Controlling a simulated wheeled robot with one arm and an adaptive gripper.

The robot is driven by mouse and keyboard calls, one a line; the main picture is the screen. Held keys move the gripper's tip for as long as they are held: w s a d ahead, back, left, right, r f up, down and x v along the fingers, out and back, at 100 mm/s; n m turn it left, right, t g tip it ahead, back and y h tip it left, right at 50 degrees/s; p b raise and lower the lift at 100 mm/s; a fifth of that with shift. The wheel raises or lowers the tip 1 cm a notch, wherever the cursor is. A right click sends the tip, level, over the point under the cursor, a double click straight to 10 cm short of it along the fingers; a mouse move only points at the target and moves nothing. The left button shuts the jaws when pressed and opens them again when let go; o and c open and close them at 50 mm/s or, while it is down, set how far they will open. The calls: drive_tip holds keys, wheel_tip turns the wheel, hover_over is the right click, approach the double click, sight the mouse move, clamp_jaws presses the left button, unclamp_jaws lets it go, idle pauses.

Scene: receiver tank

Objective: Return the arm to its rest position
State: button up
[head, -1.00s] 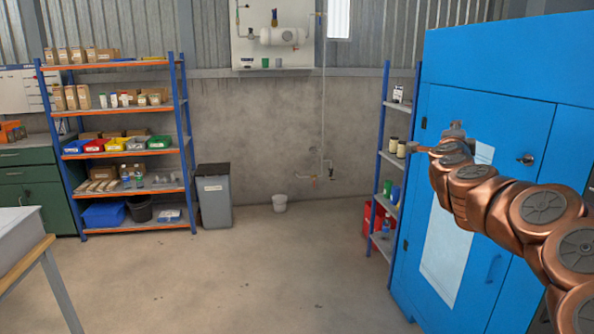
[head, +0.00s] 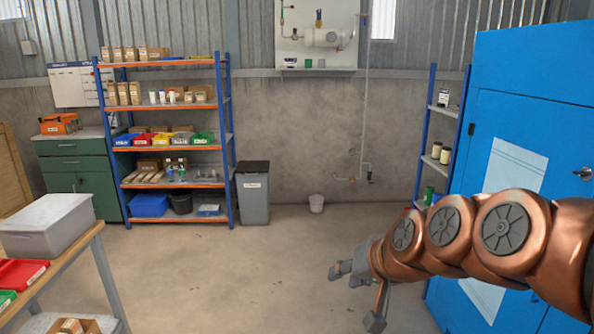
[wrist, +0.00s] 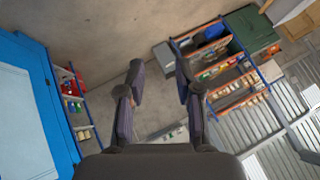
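My copper-coloured arm reaches in from the right edge of the head view, in front of the blue cabinet (head: 520,110). My gripper (head: 352,297) is at its left end, over the open floor. In the wrist view the two dark fingers of my gripper (wrist: 160,85) stand well apart. Nothing is between them but the distant floor and wall, so the gripper is open and empty. The arm hides part of the cabinet's lower door and the lower part of the narrow shelf beside it.
A tall shelf (head: 175,185) with boxes and bins stands at the back left, beside a grey bin (head: 253,195). A table with a grey box (head: 45,222) stands at left. A narrow shelf (head: 428,160) adjoins the cabinet. The middle floor is clear.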

drive_tip(key=s+d+f+g+h, duration=0.1)
drive_tip(key=s+d+f+g, duration=0.2)
drive_tip(key=s, duration=0.6)
drive_tip(key=s+d+f+n+g+h, duration=0.1)
drive_tip(key=s+d+f+g+h, duration=0.1)
drive_tip(key=s+f, duration=0.3)
drive_tip(key=s+d+f+g+h, duration=0.1)
drive_tip(key=s+d+f+g, duration=0.2)
drive_tip(key=s, duration=1.1)
drive_tip(key=shift+d+f+g, duration=0.4)
drive_tip(key=shift+f+g, duration=0.2)
drive_tip(key=shift+f, duration=0.15)
drive_tip(key=shift+s+d, duration=0.1)
drive_tip(key=shift+d, duration=0.05)
